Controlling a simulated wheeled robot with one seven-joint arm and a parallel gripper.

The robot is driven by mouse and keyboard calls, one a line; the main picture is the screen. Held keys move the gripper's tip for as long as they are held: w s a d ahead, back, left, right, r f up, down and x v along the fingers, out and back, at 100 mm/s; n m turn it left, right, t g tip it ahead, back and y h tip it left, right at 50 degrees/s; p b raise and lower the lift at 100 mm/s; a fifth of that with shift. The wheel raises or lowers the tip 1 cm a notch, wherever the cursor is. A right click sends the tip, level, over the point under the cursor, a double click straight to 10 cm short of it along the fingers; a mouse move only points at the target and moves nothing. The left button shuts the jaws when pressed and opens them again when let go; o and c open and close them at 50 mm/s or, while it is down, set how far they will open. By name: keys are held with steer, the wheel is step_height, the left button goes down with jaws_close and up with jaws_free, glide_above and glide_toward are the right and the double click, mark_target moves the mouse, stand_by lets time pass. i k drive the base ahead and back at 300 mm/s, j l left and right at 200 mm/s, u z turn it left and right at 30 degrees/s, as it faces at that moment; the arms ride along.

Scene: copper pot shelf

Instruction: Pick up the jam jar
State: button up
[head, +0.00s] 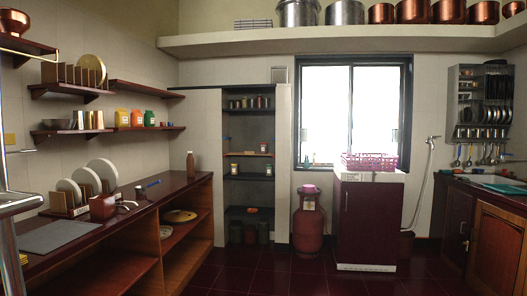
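I cannot tell for certain which thing is the jam jar. Candidates are a small pale-labelled jar (234,168) on the left of a middle shelf in the tall open cupboard (219,150), and a similar small jar (269,168) on the right of that shelf. They are too small to read. Several more jars (250,102) stand in a row on an upper shelf, and dark jars (250,235) stand at the bottom. My gripper is not in view, so its state does not show.
A dark wooden counter (135,203) runs along the left wall with plates in racks, a brown bottle (191,165) and a grey mat (62,236). A red gas cylinder (308,222) and a dark cabinet (366,222) stand right of the cupboard. The tiled floor (270,278) in front is clear.

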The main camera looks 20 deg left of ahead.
mark_target(262, 145)
steer(key=i+l+z, duration=0.1)
steer(key=i, duration=0.65)
steer(key=i+u, duration=0.2)
steer(key=i, duration=0.75)
steer(key=i+l+u, duration=0.2)
steer(key=i, duration=0.75)
steer(key=i+u, duration=0.2)
steer(key=i, duration=0.45)
steer(key=i+u, duration=0.15)
steer(key=i, duration=0.45)
steer(key=i+l+u, duration=0.2)
steer(key=i, duration=0.45)
steer(key=i+u, duration=0.4)
steer(key=i, duration=0.7)
steer(key=i+j+z, duration=1)
steer(key=i+j, duration=0.15)
